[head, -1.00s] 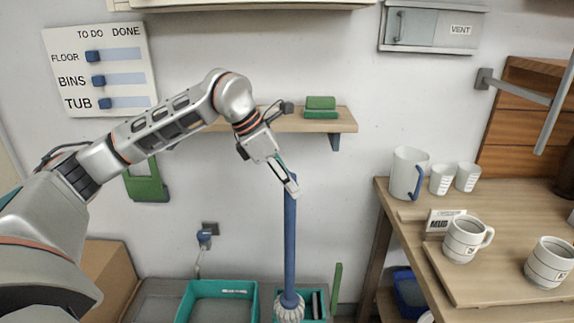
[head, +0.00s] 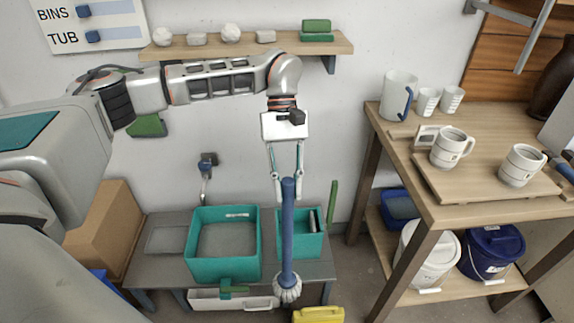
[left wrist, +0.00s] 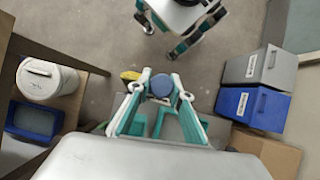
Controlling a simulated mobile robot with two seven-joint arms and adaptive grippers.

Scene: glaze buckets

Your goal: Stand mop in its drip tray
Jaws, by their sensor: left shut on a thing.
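The mop has a blue handle (head: 288,225) and a whitish stringy head (head: 288,290). My left gripper (head: 288,192) points down and is shut on the top of the handle, which also shows end-on between the fingers in the left wrist view (left wrist: 161,85). The mop hangs nearly upright, its head by the front edge of the low grey table. I cannot tell whether the head touches anything. A small teal tray (head: 310,245) stands behind the handle, with a dark and light item in it. It may be the drip tray.
A larger teal basin (head: 222,272) stands left of the small tray. A yellow object (head: 318,314) lies low in front. At right, a wooden bench (head: 450,208) holds mugs, with a white bucket (head: 428,255) and a blue bucket (head: 490,252) below.

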